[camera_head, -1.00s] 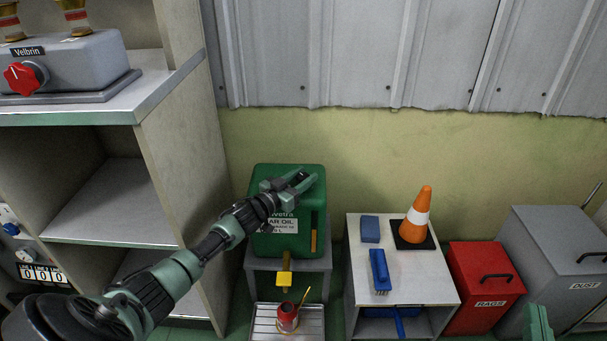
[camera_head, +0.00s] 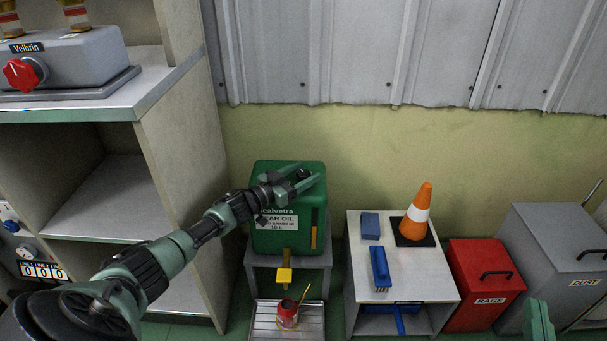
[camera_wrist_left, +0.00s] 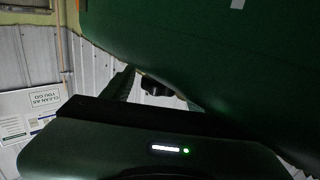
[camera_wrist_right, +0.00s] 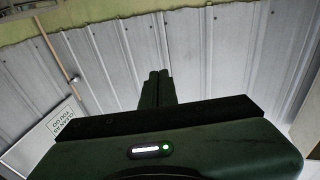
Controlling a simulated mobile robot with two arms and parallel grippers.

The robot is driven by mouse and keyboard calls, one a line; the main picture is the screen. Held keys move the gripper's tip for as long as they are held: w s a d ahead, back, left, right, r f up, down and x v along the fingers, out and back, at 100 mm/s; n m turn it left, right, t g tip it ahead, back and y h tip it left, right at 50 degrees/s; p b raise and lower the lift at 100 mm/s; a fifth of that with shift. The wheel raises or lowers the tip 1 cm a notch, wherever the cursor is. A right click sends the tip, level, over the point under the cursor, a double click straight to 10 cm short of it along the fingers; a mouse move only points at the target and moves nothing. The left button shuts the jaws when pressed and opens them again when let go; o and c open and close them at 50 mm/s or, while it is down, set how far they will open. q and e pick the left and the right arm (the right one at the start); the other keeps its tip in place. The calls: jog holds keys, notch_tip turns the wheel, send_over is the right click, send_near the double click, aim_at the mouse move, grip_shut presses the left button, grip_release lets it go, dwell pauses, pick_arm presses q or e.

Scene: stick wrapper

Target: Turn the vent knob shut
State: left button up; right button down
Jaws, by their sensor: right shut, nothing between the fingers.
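A green gear oil container (camera_head: 268,172) with a white label stands on a small grey stand, a yellow tap at its lower front. My left gripper (camera_head: 307,172) is at the container's top right, its fingers spread. A small dark part (camera_head: 302,174), probably the vent knob, shows between them. In the left wrist view a black knob (camera_wrist_left: 155,87) sits between the fingers beside the green container wall; I cannot tell whether they touch it. My right gripper (camera_wrist_right: 157,88) is shut and empty in the right wrist view, facing the corrugated wall.
A tray (camera_head: 262,320) with a red can (camera_head: 288,313) lies below the tap. A shelf unit (camera_head: 185,150) stands close on the left. A low table (camera_head: 432,285) with a cone (camera_head: 417,215) and blue brushes is to the right, then a red rags bin (camera_head: 485,285).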

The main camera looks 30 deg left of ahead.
aim_at(298, 176)
dwell(0.3)
pick_arm(q)
jog(key=shift+p+v, duration=0.85)
jog(key=shift+v, duration=0.2)
jog(key=shift+p+v, duration=0.65)
jog(key=shift+v, duration=0.35)
jog(key=p+v, duration=0.2)
jog(key=v, duration=0.1)
jog(key=shift+s+a, duration=0.1)
jog(key=shift+s, duration=0.25)
pick_arm(e)
jog(key=s+d+f+g+h, duration=0.2)
jog(key=s+f+g, duration=0.4)
jog(key=f, duration=0.3)
jog(key=s+d+f+g+h, duration=0.2)
jog(key=s+d+f+g, duration=0.2)
jog(key=s+f+g, duration=0.3)
notch_tip(298, 176, down, 2)
jog(key=shift+s+f+m, duration=0.15)
jog(key=shift+f+m, duration=0.05)
jog(key=shift+m, duration=0.2)
jog(key=shift+d, duration=0.1)
